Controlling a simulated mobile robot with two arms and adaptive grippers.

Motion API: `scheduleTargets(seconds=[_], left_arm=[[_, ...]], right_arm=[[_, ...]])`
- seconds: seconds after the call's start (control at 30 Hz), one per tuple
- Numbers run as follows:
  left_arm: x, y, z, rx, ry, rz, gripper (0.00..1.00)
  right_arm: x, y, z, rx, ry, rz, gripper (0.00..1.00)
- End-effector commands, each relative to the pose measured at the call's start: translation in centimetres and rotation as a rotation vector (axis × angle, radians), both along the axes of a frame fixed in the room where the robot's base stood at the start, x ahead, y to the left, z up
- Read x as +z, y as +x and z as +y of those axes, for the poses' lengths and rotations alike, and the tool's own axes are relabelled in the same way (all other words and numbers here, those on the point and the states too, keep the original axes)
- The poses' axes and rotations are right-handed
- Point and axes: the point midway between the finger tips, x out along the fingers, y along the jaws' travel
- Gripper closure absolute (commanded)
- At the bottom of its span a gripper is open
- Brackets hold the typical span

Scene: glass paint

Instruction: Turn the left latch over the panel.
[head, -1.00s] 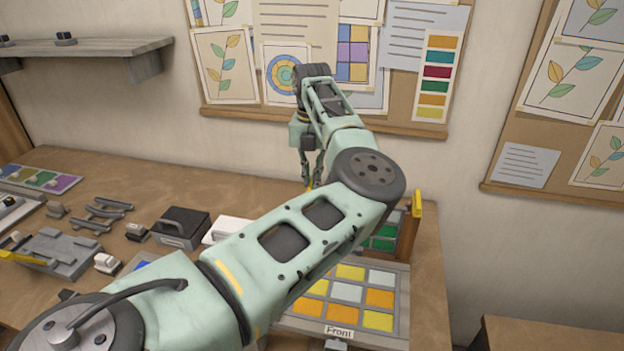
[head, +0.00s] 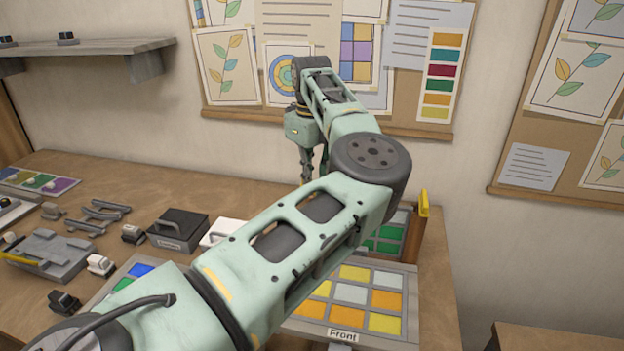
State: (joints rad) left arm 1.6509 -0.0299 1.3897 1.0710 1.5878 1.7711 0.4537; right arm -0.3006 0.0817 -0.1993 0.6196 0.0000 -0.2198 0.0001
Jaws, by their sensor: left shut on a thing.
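My left arm reaches across the view, and its gripper (head: 307,170) is at the far back of the table. Its fingers are shut, and the small thing between them is hidden; from its place it is the left latch. The upright wooden frame (head: 415,240) with a panel of green panes (head: 387,232) stands right of the gripper, largely covered by my arm. A yellow latch (head: 424,200) stands upright at the frame's right top end. My right gripper is not in view.
A flat colour grid marked Front (head: 402,279) lies before the frame. A black block with a handle (head: 178,228), a white block (head: 215,232) and a grey fixture (head: 52,252) stand left. A wall board (head: 400,128) is behind my arm.

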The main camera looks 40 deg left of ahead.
Motion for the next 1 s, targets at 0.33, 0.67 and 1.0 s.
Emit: scheduleTargets(seconds=[0.33,0.67,1.0], left_arm=[[0.17,-0.12,-0.01,0.309,0.003,-0.005,1.0],[0.22,-0.27,-0.03,0.51,0.004,-0.006,1.0],[0.25,-0.32,-0.04,0.586,0.004,-0.006,1.0]], right_arm=[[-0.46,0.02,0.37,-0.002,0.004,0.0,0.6],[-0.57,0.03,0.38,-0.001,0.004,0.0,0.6],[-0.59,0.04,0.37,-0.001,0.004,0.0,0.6]])
